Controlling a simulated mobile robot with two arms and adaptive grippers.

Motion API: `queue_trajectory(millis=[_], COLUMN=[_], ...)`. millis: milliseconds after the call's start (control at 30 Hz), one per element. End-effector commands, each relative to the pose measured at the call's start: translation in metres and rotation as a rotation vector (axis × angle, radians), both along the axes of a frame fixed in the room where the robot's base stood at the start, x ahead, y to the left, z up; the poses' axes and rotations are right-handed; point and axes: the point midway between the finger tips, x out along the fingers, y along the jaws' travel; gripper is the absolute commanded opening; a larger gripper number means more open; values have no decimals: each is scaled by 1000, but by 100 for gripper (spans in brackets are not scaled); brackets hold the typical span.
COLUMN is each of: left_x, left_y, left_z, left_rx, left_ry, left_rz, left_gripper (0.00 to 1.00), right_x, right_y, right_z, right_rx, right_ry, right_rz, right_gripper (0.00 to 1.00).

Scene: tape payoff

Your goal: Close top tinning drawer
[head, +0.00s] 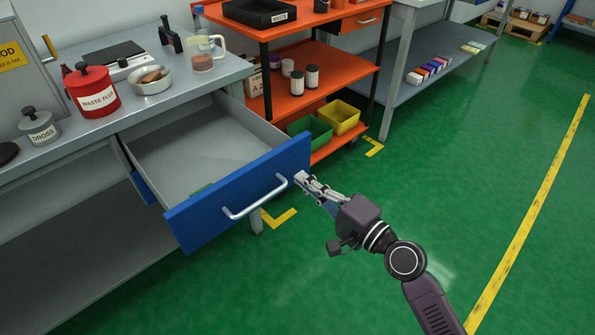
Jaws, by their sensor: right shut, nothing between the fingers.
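The top drawer (240,189) has a blue front with a pale bar handle (257,198) and stands pulled well out from under the grey workbench (169,93). Its grey inside shows, with a small green thing (202,190) partly hidden behind the front. My right gripper (301,179) is shut and empty. Its fingertips are at the right end of the drawer front, just right of the handle; I cannot tell whether they touch it. My left gripper is not in view.
On the bench stand a red waste flux pot (93,95), a dross pot (39,127), a metal bowl (150,82) and a jug (202,55). An orange shelf cart (325,75) stands right behind the drawer. Green floor (475,165) is clear to the right.

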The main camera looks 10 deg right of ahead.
Motion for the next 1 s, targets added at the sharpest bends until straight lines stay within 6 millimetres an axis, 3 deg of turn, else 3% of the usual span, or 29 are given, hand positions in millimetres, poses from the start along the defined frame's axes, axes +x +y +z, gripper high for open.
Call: queue_trajectory(millis=[233,767,1000], left_x=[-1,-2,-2], left_y=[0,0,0], left_z=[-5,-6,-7], left_rx=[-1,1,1], left_ry=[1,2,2], left_rz=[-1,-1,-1], left_gripper=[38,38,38], right_x=[21,25,50], right_y=[15,18,36], right_z=[0,0,1], right_rx=[-1,-1,1], right_ry=[0,1,-2], right_rz=[-1,0,0], right_gripper=[0,0,0])
